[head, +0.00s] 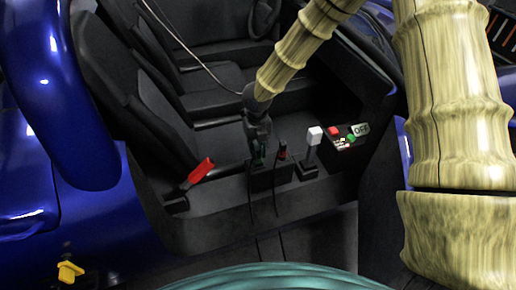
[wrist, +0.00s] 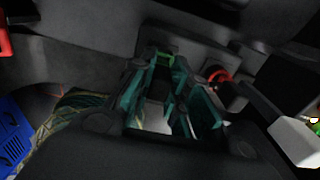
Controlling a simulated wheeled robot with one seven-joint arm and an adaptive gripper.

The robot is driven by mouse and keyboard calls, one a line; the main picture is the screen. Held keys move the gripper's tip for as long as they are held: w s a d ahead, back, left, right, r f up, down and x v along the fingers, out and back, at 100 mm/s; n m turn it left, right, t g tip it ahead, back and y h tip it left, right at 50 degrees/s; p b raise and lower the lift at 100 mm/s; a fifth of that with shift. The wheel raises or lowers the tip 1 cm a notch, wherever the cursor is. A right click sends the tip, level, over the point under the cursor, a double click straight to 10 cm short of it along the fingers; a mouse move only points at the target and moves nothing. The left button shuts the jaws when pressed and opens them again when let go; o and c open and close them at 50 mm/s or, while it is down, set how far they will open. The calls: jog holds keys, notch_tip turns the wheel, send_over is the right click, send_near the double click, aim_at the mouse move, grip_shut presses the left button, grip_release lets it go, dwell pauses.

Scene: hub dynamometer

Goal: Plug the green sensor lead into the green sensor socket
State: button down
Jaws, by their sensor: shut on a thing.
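My gripper (head: 258,148) points down over the black box (head: 268,178) between the seats. It is shut on the green sensor lead, whose small green end (wrist: 164,60) shows between the fingertips in the wrist view. My gripper also shows in the wrist view (wrist: 165,75), its teal-edged fingers on either side of the green end. A dark cable hangs below the box in the head view. I cannot make out the green sensor socket, nor whether the plug touches the box or is in it.
A red-marked connector (head: 282,150) stands just right of my gripper and also shows in the wrist view (wrist: 218,75). A red-handled lever (head: 203,170) stands left.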

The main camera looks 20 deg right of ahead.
jog(key=shift+f, duration=0.6)
jog(key=c, duration=1.3)
grip_release()
jog(key=shift+r, duration=0.15)
notch_tip(320, 180, up, 12)
jog(key=shift+f, duration=0.1)
